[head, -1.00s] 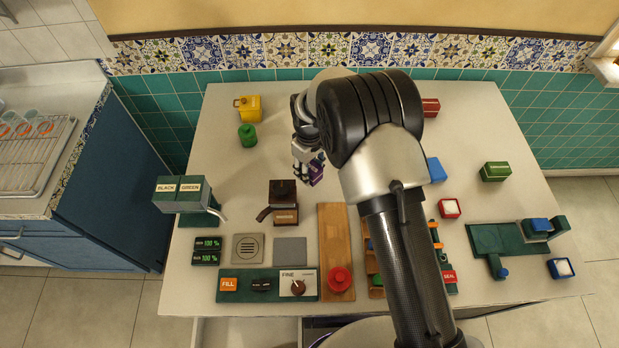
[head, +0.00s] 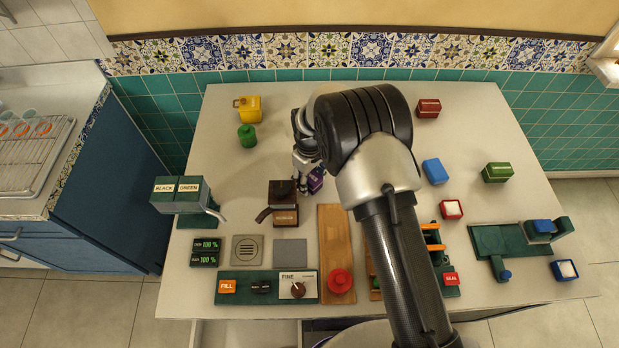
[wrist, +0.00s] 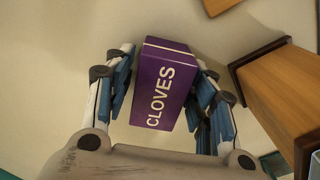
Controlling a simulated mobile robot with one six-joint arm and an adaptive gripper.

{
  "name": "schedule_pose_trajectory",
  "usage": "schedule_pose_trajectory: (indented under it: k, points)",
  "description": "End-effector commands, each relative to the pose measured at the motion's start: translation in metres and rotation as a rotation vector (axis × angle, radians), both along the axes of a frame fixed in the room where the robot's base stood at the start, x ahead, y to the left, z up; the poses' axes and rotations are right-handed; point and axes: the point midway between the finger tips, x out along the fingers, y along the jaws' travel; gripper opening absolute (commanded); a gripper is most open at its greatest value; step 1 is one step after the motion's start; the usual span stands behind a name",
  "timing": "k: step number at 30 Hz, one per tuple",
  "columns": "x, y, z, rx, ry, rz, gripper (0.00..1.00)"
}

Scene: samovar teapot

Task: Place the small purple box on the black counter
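The small purple box, lettered CLOVES, lies between my gripper's fingers in the wrist view (wrist: 165,85). In the head view it (head: 316,181) shows partly, beside the fingertips and just above and right of the brown grinder. My gripper (wrist: 165,95) has a finger along each side of the box and appears shut on it; it also shows in the head view (head: 307,184). The box's height over the table is hard to judge.
The brown grinder (head: 284,212) stands close to the box. The BLACK and GREEN dispenser (head: 178,190) is at left. A grey square plate (head: 290,251), a wooden board (head: 337,235) and a green control panel (head: 250,299) lie in front. Yellow (head: 248,108) and green (head: 247,135) containers stand behind.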

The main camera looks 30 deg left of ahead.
Motion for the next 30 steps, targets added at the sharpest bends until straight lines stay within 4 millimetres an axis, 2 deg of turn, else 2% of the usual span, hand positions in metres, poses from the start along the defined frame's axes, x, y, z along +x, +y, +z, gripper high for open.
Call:
schedule_pose_trajectory:
  k: [13, 17, 24, 30]
  points:
    - [0.0, 0.0, 0.007, 0.0, 0.0, 0.0, 0.56]
    - [0.001, 0.001, 0.028, 0.002, -0.003, 0.0, 0.56]
    - [0.001, 0.001, 0.081, 0.002, -0.003, 0.0, 0.56]
    - [0.001, 0.001, 0.113, 0.002, -0.001, 0.0, 0.56]
